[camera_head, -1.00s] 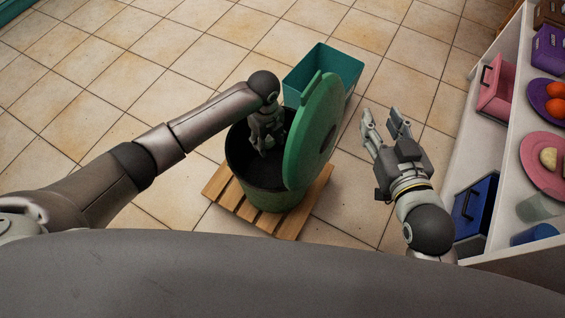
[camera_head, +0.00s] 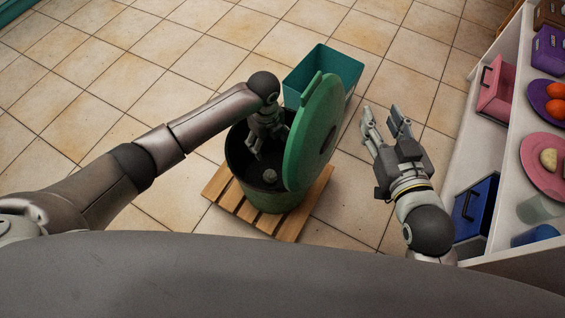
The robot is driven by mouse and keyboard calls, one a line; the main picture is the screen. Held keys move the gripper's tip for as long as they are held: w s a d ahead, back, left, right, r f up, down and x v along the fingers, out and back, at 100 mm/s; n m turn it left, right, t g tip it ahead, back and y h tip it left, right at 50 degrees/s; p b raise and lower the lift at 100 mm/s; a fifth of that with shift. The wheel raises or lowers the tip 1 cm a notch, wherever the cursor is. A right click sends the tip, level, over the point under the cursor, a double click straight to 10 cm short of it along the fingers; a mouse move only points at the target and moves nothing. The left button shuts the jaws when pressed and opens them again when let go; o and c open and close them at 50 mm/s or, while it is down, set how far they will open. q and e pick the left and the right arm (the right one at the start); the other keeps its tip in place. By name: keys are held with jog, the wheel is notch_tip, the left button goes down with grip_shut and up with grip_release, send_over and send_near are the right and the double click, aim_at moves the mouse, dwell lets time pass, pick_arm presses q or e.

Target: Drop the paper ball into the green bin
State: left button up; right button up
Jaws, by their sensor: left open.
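The green bin (camera_head: 268,199) stands on a wooden slatted base, with its green lid (camera_head: 311,132) tilted up on its right side. A small grey paper ball (camera_head: 269,176) lies inside the dark bin. My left gripper (camera_head: 268,153) points down into the bin mouth, open, with the ball apart from it and below its fingers. My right gripper (camera_head: 383,122) is to the right of the lid, over the floor, with its fingers spread and nothing between them.
A teal open box (camera_head: 324,70) stands on the floor behind the bin. A white shelf (camera_head: 468,150) on the right holds a pink crate (camera_head: 494,92), a blue crate (camera_head: 473,212), plates and cups. The tiled floor (camera_head: 120,65) at the left is clear.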

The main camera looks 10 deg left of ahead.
pick_arm(q)
notch_tip(320, 180, up, 12)
dwell(0.4)
jog(key=shift+f, duration=0.1)
